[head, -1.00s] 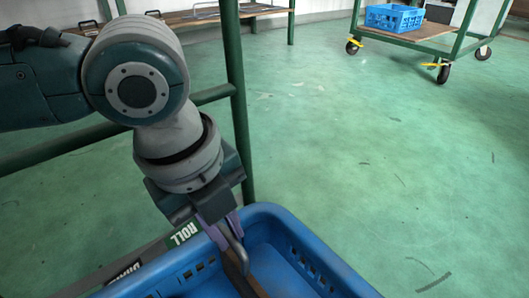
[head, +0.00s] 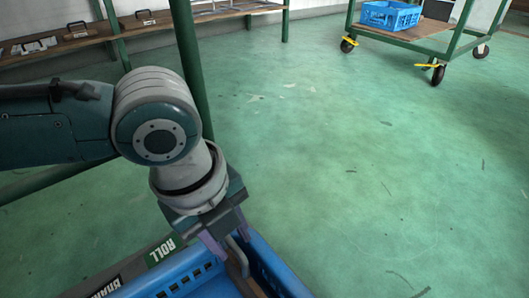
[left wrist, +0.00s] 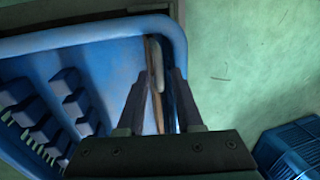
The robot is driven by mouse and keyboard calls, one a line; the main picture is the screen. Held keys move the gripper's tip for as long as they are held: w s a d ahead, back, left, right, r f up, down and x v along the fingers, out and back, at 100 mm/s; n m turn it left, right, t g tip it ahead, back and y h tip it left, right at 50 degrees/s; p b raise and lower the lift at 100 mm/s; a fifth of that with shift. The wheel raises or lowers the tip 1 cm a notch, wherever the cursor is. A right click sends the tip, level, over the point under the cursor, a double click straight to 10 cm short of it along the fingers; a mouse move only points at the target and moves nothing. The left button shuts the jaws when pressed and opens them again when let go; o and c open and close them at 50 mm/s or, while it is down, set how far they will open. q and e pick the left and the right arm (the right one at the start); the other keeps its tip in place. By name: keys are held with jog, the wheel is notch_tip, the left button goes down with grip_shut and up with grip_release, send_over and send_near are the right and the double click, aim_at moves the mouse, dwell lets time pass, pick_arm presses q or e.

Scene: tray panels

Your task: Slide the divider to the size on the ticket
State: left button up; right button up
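The blue tray (head: 262,258) is at the bottom of the head view, partly cut off. The divider (head: 252,286) is a thin brown panel with a pale grey upright handle (left wrist: 157,75), close to the tray's right wall in the left wrist view. My left gripper (head: 230,252) is above the tray at this handle. In the left wrist view its fingers (left wrist: 160,88) are apart, one on each side of the handle, with gaps showing. Whether a fingertip touches the handle is unclear. My right gripper is not in view. I see no readable ticket with a size.
A rail with a green "ROLL" label (head: 161,252) runs beside the tray. A green post (head: 191,70) stands behind my left arm. A wheeled cart (head: 415,35) with a blue crate (head: 390,15) is at the back. Another blue crate (left wrist: 292,150) shows at the wrist view's lower right.

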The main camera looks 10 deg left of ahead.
pick_arm(q)
jog(key=shift+o, duration=0.6)
jog(key=shift+r, duration=0.1)
notch_tip(320, 180, up, 10)
jog(key=s+a+p, duration=0.1)
jog(key=p, duration=0.7)
jog(key=shift+s+a+f, duration=0.15)
jog(key=shift+s+f, duration=0.05)
jog(key=shift+s, duration=0.1)
